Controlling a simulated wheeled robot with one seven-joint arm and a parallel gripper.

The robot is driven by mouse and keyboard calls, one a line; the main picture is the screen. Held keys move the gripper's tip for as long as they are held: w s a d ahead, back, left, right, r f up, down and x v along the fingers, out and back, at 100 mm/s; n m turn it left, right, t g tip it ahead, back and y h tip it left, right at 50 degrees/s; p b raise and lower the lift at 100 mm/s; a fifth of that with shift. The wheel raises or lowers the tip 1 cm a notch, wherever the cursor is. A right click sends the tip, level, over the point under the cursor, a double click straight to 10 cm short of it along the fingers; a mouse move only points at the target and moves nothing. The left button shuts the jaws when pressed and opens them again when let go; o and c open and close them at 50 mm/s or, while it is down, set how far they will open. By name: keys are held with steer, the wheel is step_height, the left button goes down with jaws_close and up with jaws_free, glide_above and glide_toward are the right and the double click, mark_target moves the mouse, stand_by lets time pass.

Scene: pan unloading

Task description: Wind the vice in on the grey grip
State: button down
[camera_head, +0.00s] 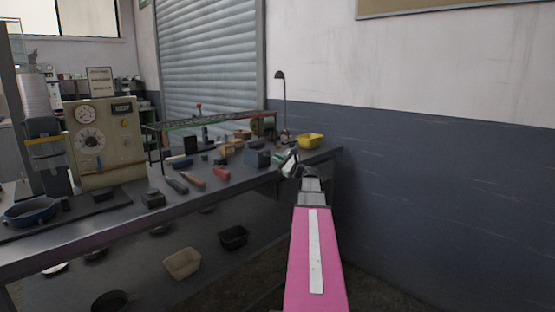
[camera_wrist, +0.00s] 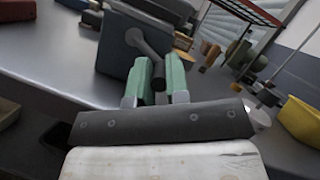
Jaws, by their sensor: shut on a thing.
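The vice (camera_wrist: 118,60) is a blue-grey block on the workbench, just ahead of my gripper (camera_wrist: 158,84) in the wrist view. A dark crank arm (camera_wrist: 147,48) comes out of its near face. The grey grip (camera_wrist: 159,87) at the crank's end sits between my green-padded fingers, which are shut on it. The fingers hide part of the grip. In the head view the vice (camera_head: 257,159) stands near the bench's front edge, with my gripper (camera_head: 288,165) just to its right. The vice's jaws cannot be made out clearly.
A yellow bin (camera_head: 311,141) stands right of the vice, close to my wrist in the wrist view. Several hand tools and a red-handled piece (camera_head: 221,174) lie left of it. A wire rack (camera_head: 205,122) stands behind. A wall is at the right.

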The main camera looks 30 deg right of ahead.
stand_by(0.4)
steer(key=c, duration=1.1)
jaws_free()
steer(key=v, duration=1.1)
steer(key=shift+a, duration=0.15)
